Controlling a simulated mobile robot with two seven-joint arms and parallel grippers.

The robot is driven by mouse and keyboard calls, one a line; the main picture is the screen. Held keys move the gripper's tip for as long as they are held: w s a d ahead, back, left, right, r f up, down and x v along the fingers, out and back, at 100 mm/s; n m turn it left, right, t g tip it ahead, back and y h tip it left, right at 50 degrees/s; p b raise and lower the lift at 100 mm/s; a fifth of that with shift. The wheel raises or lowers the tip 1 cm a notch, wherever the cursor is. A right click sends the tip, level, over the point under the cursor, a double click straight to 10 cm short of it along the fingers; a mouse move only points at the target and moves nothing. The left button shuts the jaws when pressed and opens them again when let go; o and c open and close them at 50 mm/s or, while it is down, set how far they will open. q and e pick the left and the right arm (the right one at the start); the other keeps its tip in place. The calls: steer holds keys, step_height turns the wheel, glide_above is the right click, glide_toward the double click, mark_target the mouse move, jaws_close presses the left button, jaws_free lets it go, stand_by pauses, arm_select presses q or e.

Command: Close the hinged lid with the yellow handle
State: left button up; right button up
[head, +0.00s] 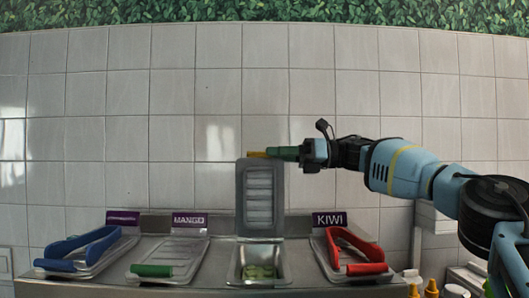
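The hinged lid (259,199) with the yellow handle (256,154) stands open and upright above its metal container (257,281) in the middle of the counter. The handle is at the lid's top edge and is partly hidden. My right gripper (284,153) reaches in from the right with its dark green fingers at the lid's top edge, right beside the yellow handle. I cannot tell whether the fingers touch or grip the handle. My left gripper is not in view.
The open container holds green pieces. A closed lid with a green handle (151,270) is to its left. Yellow-capped bottles (432,286) stand at lower right. A tiled wall is behind.

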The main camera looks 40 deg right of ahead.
mark_target(263, 154)
steer(key=shift+x, duration=1.75)
steer(key=shift+c, duration=0.5)
jaws_close()
